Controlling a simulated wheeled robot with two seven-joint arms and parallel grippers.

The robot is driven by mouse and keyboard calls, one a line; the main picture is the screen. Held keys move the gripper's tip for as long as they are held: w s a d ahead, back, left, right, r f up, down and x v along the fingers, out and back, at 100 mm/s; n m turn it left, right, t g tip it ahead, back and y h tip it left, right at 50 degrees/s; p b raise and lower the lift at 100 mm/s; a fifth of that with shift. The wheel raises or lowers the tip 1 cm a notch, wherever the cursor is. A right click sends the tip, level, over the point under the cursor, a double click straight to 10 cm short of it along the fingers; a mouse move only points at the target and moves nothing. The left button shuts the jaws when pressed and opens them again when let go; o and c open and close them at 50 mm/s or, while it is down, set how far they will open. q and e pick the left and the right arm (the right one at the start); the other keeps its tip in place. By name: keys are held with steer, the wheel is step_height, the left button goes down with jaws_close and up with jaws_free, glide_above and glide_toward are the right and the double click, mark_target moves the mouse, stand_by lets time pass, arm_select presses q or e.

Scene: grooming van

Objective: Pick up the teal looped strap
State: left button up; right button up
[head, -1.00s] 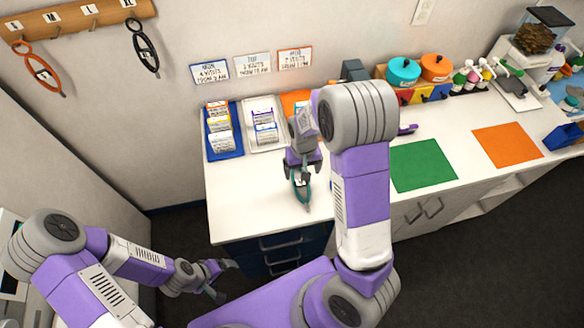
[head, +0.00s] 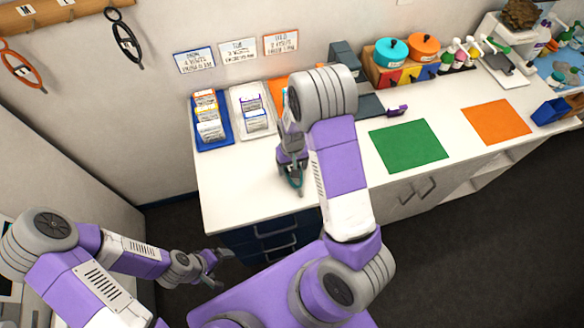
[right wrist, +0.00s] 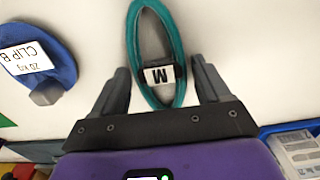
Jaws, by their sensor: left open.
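The teal looped strap (right wrist: 177,50) lies on the white counter in the right wrist view, a long narrow loop with a white tag marked M. My right gripper (right wrist: 163,76) is open, with one finger on each side of the loop near the tag and gaps between. In the head view the strap (head: 295,182) shows partly under my right gripper (head: 291,168), near the counter's front left part; my right arm hides some of this spot. My left gripper (head: 213,266) is open and empty, low in front of the counter's left end.
A blue tray (head: 228,128) and a white tray (head: 236,97) with packets stand behind the strap. A blue piece labelled CLIP B (right wrist: 55,70) lies beside it. Green (head: 407,146) and orange (head: 497,121) mats lie to the right.

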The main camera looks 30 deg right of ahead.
steer(key=c, duration=0.9)
step_height(320, 180, up, 10)
steer(key=p, duration=0.1)
